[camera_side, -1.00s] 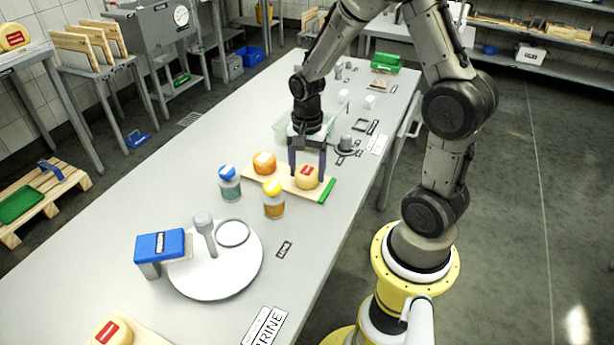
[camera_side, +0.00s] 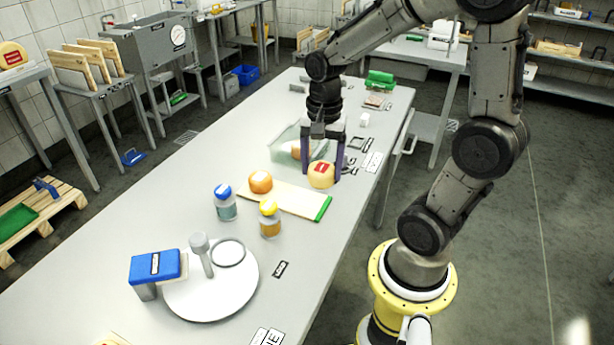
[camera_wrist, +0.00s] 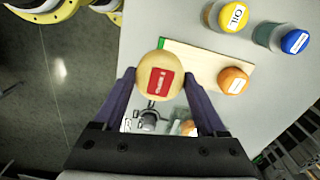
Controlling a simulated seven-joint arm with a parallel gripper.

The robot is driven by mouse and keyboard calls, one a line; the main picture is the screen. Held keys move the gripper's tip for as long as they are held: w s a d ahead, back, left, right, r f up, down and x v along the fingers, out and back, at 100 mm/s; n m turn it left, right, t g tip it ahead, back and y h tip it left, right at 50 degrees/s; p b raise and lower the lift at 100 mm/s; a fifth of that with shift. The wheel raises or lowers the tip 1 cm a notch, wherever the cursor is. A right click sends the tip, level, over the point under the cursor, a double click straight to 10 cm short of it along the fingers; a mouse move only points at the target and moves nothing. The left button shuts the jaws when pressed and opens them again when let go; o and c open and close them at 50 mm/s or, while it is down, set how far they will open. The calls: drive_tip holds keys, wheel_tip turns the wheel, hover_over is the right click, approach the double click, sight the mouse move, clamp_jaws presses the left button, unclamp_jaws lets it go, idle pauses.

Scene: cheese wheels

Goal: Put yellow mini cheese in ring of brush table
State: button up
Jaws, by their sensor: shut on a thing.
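The yellow mini cheese (camera_side: 321,176) is a small pale-yellow wheel with a red label. My gripper (camera_side: 322,168) is shut on it and holds it beyond the far end of the wooden board, apparently above the table. In the wrist view the cheese (camera_wrist: 160,77) sits between the two fingers of my gripper (camera_wrist: 158,84). The ring looks empty.
An orange mini cheese (camera_side: 260,182) lies on the wooden board (camera_side: 290,199). A blue-capped jar (camera_side: 225,203) and a yellow-capped oil jar (camera_side: 269,219) stand between board and disc. A clear bin (camera_side: 283,152) is behind my gripper. The table's left side is clear.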

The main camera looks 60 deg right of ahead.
drive_tip(key=s+a+r, duration=0.3)
drive_tip(key=s, duration=0.4)
drive_tip(key=shift+s+r, duration=0.15)
drive_tip(key=shift+s, duration=0.2)
hover_over(228, 253)
drive_tip(key=f, duration=0.8)
drive_tip(key=shift+s+f, duration=0.15)
drive_tip(key=shift+s, duration=0.05)
drive_tip(key=shift+w+f, duration=0.15)
drive_tip(key=shift+f, duration=1.6)
drive_tip(key=shift+f, duration=0.1)
